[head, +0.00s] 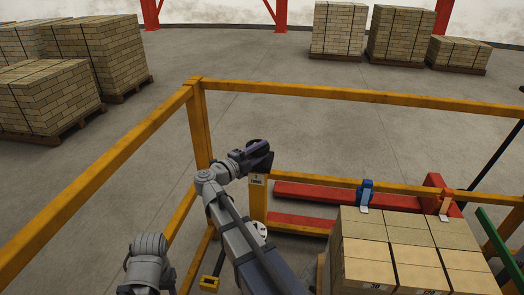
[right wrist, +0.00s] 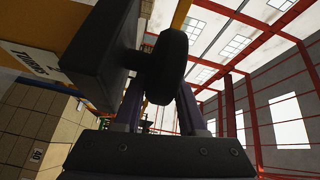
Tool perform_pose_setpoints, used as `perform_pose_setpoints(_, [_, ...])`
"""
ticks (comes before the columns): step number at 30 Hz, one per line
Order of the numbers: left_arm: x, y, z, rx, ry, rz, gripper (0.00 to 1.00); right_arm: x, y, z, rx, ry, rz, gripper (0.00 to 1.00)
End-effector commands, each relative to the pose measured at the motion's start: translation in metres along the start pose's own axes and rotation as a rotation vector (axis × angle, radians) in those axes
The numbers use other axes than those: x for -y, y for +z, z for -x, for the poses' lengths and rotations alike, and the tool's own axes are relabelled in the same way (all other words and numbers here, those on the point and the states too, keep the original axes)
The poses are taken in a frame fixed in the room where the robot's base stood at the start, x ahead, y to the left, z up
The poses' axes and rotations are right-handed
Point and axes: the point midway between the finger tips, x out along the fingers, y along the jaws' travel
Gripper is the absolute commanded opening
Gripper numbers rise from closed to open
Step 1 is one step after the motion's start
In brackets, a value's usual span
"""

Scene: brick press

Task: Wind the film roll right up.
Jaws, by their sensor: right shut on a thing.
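My right gripper (head: 258,155) is at the top of a yellow post beside the fence corner. In the right wrist view, its two fingers are shut on a black round knob (right wrist: 166,66). The knob sits against a dark box (right wrist: 105,45) on the yellow post. A white label (head: 257,180) below the gripper has lettering that seems to read "TURNS"; it also shows in the right wrist view (right wrist: 35,62). I cannot make out the film roll itself. My left gripper is out of view.
Yellow rails (head: 330,93) fence the area. Red bars (head: 330,197) lie low beside the post. Brick pallets (head: 48,95) stand beyond the fence. Open floor (head: 230,55) lies between.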

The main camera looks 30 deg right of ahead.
Motion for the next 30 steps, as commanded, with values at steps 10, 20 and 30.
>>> perform_pose_setpoints(10, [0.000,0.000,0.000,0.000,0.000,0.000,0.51,0.001,0.009,0.004,-0.315,0.056,-0.004,0.00])
perform_pose_setpoints(20, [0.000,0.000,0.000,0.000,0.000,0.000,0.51,0.001,0.009,0.007,-0.538,0.096,-0.007,0.00])
perform_pose_setpoints(30, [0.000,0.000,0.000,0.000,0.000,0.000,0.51,0.001,0.008,0.010,-0.647,0.115,-0.009,0.00])
